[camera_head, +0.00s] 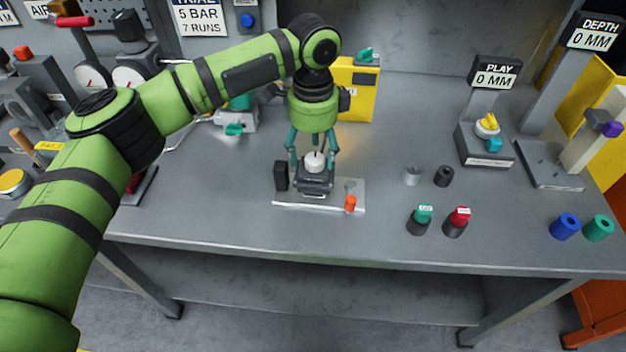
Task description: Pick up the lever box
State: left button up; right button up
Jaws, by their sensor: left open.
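My left gripper (313,160) reaches in from the left and points down with its teal fingers spread. It is open, with its fingers on either side of the white round top of a dark boxy part (314,183); I cannot tell whether they touch it. This part stands upright on a pale plate (335,203) at the table's middle. I cannot tell for sure which thing is the lever box. A yellow box (358,92) with a teal piece on top stands behind the gripper. A pale part with a teal lever (235,129) is left of it. My right gripper is not in view.
A black block (281,176) and an orange peg (350,203) stand on the plate. Green-topped (421,220) and red-topped (457,222) cylinders stand to the right. The PLAY stand (486,150) and DEPTH stand (553,165) are further right. The table's front edge is clear.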

pick_arm(q)
jog(key=shift+w+f, duration=0.1)
jog(key=shift+f, duration=0.8)
grip_shut()
jog(key=shift+r, duration=0.1)
notch_tip(320, 180, up, 9)
jog(key=shift+f, duration=0.15)
jog(key=shift+d+f, duration=0.15)
jog(key=shift+f, duration=1.85)
jog(key=shift+d+f, duration=0.1)
jog(key=shift+f, duration=1.85)
